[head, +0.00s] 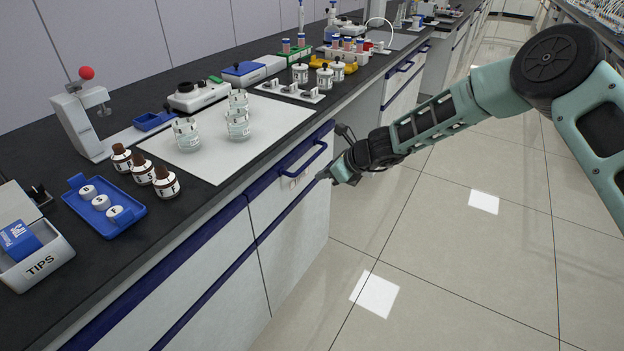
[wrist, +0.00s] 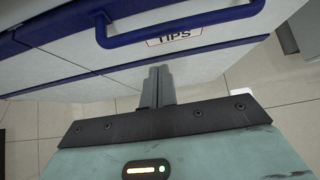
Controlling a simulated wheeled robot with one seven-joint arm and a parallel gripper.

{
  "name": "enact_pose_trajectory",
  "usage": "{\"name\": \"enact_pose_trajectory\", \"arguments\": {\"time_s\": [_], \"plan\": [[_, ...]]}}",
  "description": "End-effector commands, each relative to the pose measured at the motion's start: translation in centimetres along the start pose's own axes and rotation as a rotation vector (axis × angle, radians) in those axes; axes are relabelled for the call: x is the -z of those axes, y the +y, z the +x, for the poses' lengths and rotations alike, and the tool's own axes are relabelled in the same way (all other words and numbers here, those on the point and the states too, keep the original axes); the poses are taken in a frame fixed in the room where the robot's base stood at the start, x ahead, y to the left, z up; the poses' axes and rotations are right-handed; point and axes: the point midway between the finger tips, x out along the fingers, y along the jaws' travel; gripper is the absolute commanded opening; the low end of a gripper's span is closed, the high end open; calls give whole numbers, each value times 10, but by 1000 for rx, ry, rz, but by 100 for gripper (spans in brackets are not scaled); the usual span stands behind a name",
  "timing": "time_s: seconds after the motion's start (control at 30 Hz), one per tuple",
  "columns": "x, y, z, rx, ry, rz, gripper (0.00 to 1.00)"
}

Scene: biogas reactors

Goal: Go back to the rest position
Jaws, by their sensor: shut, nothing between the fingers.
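My gripper (head: 325,174) is at the front of the bench, beside the drawer front and below the blue drawer handle (head: 305,158). In the wrist view my gripper (wrist: 157,72) has its two fingers together with nothing between them. The blue handle (wrist: 180,27) runs across the top of that view, with a label reading TIPS (wrist: 174,36) under it. The fingertips look apart from the handle. The drawer looks closed.
The dark bench top (head: 240,185) holds a white mat (head: 205,165) with several glass jars, brown bottles (head: 143,171), a blue tray (head: 105,214) and a TIPS box (head: 36,262). The tiled floor (head: 450,240) to the right is clear.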

Motion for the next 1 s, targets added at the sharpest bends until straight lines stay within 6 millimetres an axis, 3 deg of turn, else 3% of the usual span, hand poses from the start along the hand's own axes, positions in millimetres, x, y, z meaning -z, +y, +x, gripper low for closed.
{"name": "enact_pose_trajectory", "arguments": {"time_s": [0.2, 0.37, 0.47, 0.57, 0.73, 0.87, 1.0], "plan": [[0, -1, -38, 2, 1, 0, 0], [1, 0, -51, 1, 1, 0, 0], [-12, 13, -61, -19, 2, -73, 0], [-36, 47, -81, -71, 8, -275, 0], [-72, 136, -137, -223, 28, -796, 0], [-76, 200, -189, -359, 47, -1194, 0], [-65, 255, -250, -516, 71, -1598, 0]]}}
